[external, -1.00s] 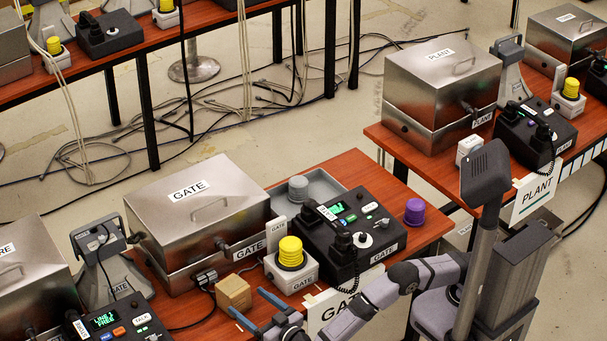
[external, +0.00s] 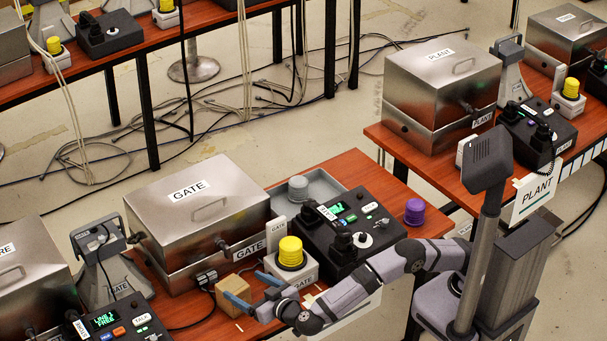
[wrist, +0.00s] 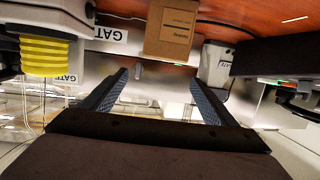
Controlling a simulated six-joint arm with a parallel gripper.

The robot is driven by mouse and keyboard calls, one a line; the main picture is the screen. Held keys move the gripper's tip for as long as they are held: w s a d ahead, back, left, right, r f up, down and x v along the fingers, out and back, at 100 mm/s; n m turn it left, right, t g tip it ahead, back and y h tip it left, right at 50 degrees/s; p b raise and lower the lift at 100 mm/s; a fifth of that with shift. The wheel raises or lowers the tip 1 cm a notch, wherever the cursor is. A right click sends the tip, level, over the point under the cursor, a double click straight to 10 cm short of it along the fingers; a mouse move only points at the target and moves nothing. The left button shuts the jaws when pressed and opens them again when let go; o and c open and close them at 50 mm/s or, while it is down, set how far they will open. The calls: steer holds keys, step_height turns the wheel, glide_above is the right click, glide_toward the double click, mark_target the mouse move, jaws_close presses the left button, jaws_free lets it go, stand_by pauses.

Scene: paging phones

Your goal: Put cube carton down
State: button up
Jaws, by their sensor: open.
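The cube carton (external: 231,285), a small brown box, sits on the wooden tabletop in front of the GATE metal box. In the wrist view my gripper (wrist: 160,77) is open with nothing between the fingers. I cannot tell whether a finger touches the carton.
The GATE metal box (external: 198,215) stands behind the carton. A white base with a yellow ribbed button (external: 291,252) is close on the right, then a black phone console (external: 352,228) and a purple knob (external: 414,211). A grey tray (external: 325,185) lies behind the console.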

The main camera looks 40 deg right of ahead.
mark_target(241, 298)
steer(key=shift+g, duration=0.9)
steer(key=f, duration=0.3)
steer(key=f+p, duration=0.1)
steer(key=f, duration=0.1)
steer(key=shift+s+a, duration=0.1)
steer(key=shift+a, duration=0.3)
steer(key=shift+w+d, duration=0.1)
steer(key=shift+w, duration=0.2)
steer(key=shift+x, duration=3.35)
steer(key=shift+d, duration=0.1)
steer(key=c, duration=1.4)
steer(key=shift+r+p, duration=0.65)
steer(key=shift+r, duration=4.45)
